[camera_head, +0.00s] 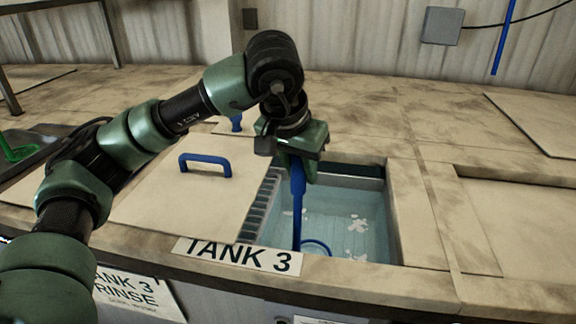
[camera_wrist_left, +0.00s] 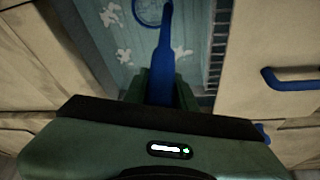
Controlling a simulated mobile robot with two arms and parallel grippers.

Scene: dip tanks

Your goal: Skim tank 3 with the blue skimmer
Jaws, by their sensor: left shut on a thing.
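My left gripper (camera_head: 297,160) is shut on the handle of the blue skimmer (camera_head: 298,205) above the open tank 3 (camera_head: 391,225). The skimmer hangs down steeply, and its blue hoop (camera_head: 316,246) shows at the water near the front of the tank. White floating patches (camera_head: 357,224) lie on the water to the right of the skimmer. In the left wrist view the skimmer handle (camera_wrist_left: 163,60) runs from the gripper (camera_wrist_left: 161,95) to the hoop (camera_wrist_left: 150,12), with white patches around it. My right gripper is not in view.
A lid with a blue handle (camera_head: 205,164) lies left of the opening, beside a ribbed dark edge. The TANK 3 label (camera_head: 240,254) is on the front rim. A green tool (camera_head: 16,150) rests in a dark tray at the left. Flat counter lies to the right.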

